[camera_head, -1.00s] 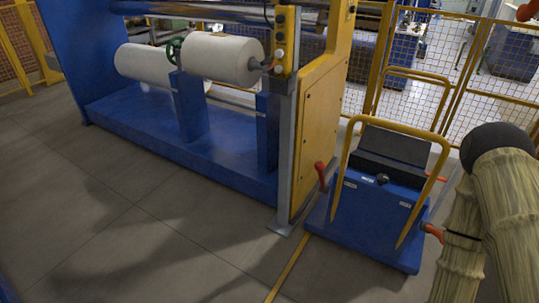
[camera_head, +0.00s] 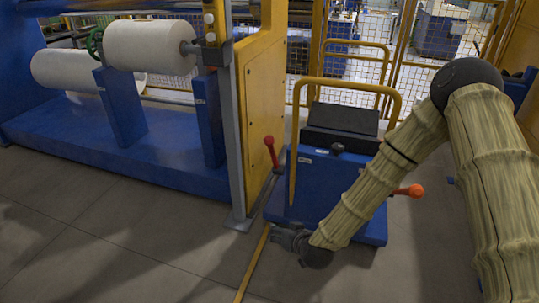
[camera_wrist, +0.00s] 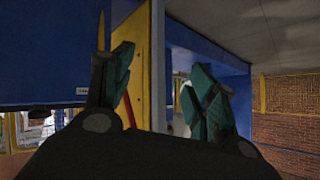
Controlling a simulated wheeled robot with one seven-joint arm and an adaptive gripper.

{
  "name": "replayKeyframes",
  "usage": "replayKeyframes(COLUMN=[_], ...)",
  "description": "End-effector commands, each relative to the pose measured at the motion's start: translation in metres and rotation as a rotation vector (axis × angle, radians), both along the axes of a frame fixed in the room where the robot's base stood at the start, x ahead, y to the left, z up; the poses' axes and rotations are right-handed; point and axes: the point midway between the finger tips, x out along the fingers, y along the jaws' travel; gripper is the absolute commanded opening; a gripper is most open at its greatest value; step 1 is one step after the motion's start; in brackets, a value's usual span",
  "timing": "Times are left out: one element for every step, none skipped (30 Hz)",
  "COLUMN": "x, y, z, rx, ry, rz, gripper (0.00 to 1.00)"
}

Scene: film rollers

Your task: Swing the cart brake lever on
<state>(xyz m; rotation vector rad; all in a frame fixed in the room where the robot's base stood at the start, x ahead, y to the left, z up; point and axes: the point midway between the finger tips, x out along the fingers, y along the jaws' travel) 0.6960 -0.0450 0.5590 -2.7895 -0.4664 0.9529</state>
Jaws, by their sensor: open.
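The blue cart (camera_head: 312,185) stands on the floor beside the machine, with a yellow hoop handle (camera_head: 398,105). A lever with a red grip (camera_head: 271,152) stands upright at its left side. A second lever with an orange-red grip (camera_head: 409,191) sticks out at its right side. I cannot tell which one is the brake. My gripper (camera_head: 280,237) is low in front of the cart's left front corner, below the left lever and apart from it. In the wrist view my gripper (camera_wrist: 160,80) is open and empty, its teal fingers spread. A thin red strip (camera_wrist: 129,112) shows beside the left finger, perhaps the left lever.
The machine's yellow side panel (camera_head: 262,95) and grey post (camera_head: 233,140) stand close left of the cart. White rollers (camera_head: 150,45) sit on the machine's blue base. A yellow mesh fence (camera_head: 420,75) is behind the cart. The floor (camera_head: 110,240) at front left is clear.

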Motion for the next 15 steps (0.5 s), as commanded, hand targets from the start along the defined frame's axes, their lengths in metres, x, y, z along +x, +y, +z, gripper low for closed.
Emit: replayKeyframes(x=[0.026, 0.04, 0.059, 0.072, 0.085, 0.1, 0.112, 0.122, 0.134, 0.142, 0.149, 0.157, 0.162, 0.167, 0.171], y=[0.006, 0.009, 0.013, 0.015, 0.017, 0.019, 0.02, 0.02, 0.021, 0.02, 0.02, 0.019, 0.019, 0.018, 0.018], z=[0.003, 0.012, 0.025, 0.035, 0.046, 0.06, 0.072, 0.083, 0.097, 0.107, 0.117, 0.13, 0.138, 0.145, 0.153], rx=[0.018, 0.027, 0.037, 0.044, 0.053, 0.062, 0.068, 0.073, 0.081, 0.085, 0.089, 0.094, 0.098, 0.1, 0.102], ry=[-0.069, -0.108, -0.162, -0.203, -0.241, -0.294, -0.331, -0.365, -0.408, -0.438, -0.465, -0.499, -0.521, -0.54, -0.56], rz=[-0.008, -0.012, -0.019, -0.024, -0.031, -0.038, -0.044, -0.052, -0.062, -0.069, -0.075, -0.085, -0.091, -0.095, -0.1], gripper=[0.57, 0.57, 0.57, 0.57, 0.57, 0.57, 0.57, 0.57, 0.57, 0.57, 0.57, 0.57, 0.57, 0.57, 0.57])
